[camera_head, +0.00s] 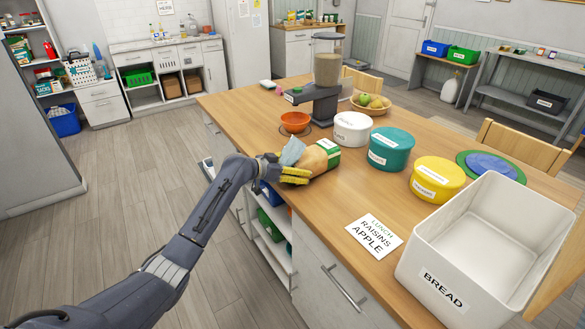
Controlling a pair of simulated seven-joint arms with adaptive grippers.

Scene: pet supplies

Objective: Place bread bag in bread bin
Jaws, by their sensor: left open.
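The bread bag (314,161) lies on the wooden counter near its left edge. It is tan, with a green-and-white label at its right end and a pale blue gathered end at its left. My left gripper (298,174), with yellow finger pads, is open at the bag's near left side. The pads are close against the bag; I cannot tell whether they touch it. The bread bin (430,263) is a large white open box labelled BREAD at the counter's near right. The part of its inside that I see is empty. My right gripper is out of view.
An orange bowl (295,121), a dispenser (327,85), a white tub (352,129), a teal tub (390,151) and a yellow tub (437,180) stand beyond the bag. A lunch note (373,237) lies flat between bag and bin. Chairs stand behind the counter.

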